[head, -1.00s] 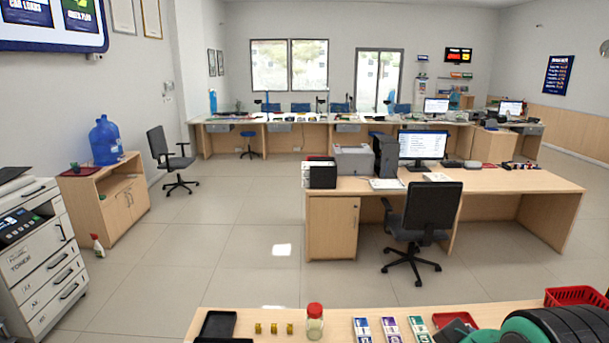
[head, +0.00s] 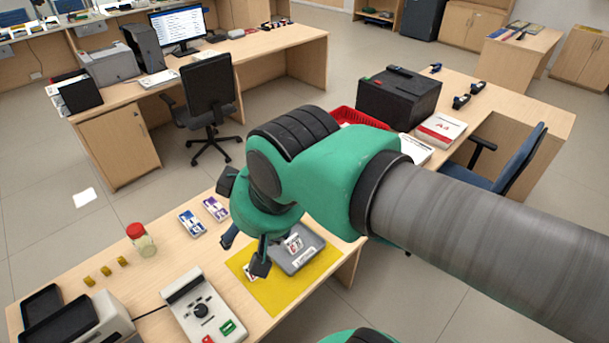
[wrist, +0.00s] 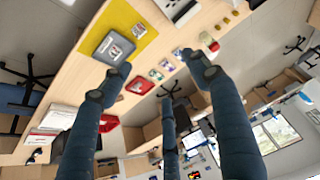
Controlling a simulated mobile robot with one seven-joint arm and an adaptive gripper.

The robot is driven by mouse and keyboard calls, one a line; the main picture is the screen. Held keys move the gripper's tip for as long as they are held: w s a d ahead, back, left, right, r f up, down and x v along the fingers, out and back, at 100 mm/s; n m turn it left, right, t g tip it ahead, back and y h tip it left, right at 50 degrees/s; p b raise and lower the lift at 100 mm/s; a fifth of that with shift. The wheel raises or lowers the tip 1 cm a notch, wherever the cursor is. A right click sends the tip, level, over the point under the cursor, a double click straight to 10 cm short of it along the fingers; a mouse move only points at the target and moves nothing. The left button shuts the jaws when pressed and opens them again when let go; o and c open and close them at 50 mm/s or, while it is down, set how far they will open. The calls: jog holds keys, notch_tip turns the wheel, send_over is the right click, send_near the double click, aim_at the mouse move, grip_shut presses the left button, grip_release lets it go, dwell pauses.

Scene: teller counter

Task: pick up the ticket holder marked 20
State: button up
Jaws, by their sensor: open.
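My gripper (head: 246,252) is open and empty above the near counter, beside the yellow mat; its spread fingers also show in the wrist view (wrist: 157,66). A small white ticket holder with dark and red markings (head: 293,243) sits in a grey tray on the mat. Another small white piece (head: 249,271) lies on the mat, partly hidden by a finger. A blue-and-white holder (head: 192,223) and a purple-and-white holder (head: 215,208) lie on the bare counter left of my gripper. I cannot read which one is marked 20.
The grey tray (head: 312,257) rests on the yellow mat (head: 270,301). A grey device (head: 203,306), a red-lidded jar (head: 141,240) and black trays (head: 42,308) stand to the left. A red basket (head: 358,119) is behind my arm. Bare counter lies around the jar.

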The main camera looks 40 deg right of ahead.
jog(key=w+d+m+g+p, duration=0.1)
jog(key=w+d+m, duration=0.2)
jog(key=w+d, duration=0.35)
jog(key=w+d+m+h, duration=0.15)
jog(key=w+d, duration=0.25)
jog(key=w, duration=0.6)
jog(key=w+d+m+g+p, duration=0.1)
jog(key=w+d+m, duration=0.4)
jog(key=w, duration=0.4)
jog(key=w+d+f+m, duration=0.2)
jog(key=w+d+f, duration=0.3)
jog(key=d, duration=0.3)
jog(key=w+d+f+m, duration=0.1)
jog(key=w+d+f, duration=0.45)
jog(key=d, duration=0.25)
jog(key=w+d+f+m+g+p, duration=0.1)
jog(key=d+f+m, duration=0.6)
jog(key=d+f, duration=1.8)
notch_tip(320, 180, down, 2)
jog(key=shift+w+d+f+g+p, duration=0.15)
jog(key=shift+w+d+g+p, duration=0.15)
jog(key=shift+g+p, duration=0.3)
jog(key=shift+f, duration=0.1)
